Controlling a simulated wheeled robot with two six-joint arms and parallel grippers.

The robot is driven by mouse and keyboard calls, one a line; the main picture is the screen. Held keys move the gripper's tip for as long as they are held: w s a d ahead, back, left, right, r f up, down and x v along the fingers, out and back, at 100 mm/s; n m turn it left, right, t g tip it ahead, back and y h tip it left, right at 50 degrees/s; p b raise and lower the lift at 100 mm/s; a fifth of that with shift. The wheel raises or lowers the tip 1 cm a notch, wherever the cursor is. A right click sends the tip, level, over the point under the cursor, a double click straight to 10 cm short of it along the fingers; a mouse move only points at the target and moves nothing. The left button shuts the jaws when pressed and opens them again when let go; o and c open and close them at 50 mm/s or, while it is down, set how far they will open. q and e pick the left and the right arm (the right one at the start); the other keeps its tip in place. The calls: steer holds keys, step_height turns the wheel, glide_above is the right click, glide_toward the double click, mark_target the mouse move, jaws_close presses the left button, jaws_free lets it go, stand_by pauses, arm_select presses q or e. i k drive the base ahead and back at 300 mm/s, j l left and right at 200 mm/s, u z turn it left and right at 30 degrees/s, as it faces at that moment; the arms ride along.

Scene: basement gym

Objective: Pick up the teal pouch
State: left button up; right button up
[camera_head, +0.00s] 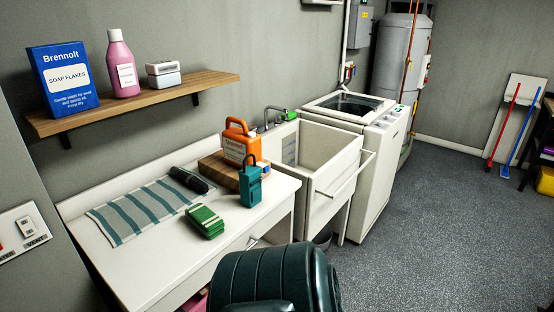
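A teal pouch (250,186) with a looped strap on top stands upright on the white counter (140,263), near its right end. It is just in front of a wooden board (219,170) that bears an orange jug (238,141). The pouch partly overlaps the board in this view. Neither of my grippers is in view, so I cannot see their state.
A green striped bundle (205,221) lies left of the pouch. A striped towel (137,211) and a dark roll (189,180) lie further left. A white sink (325,165) adjoins the counter's right. A dark green padded seat back (270,277) stands in front.

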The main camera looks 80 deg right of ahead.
mark_target(250, 175)
steer(key=z, duration=2.55)
steer(key=i+l, duration=0.4)
steer(key=l, duration=0.15)
steer(key=i+l+u, duration=0.3)
steer(key=l+u, duration=0.3)
steer(key=i+l+u, duration=0.2)
steer(key=l+u, duration=0.15)
steer(key=l, duration=0.15)
steer(key=u, duration=0.45)
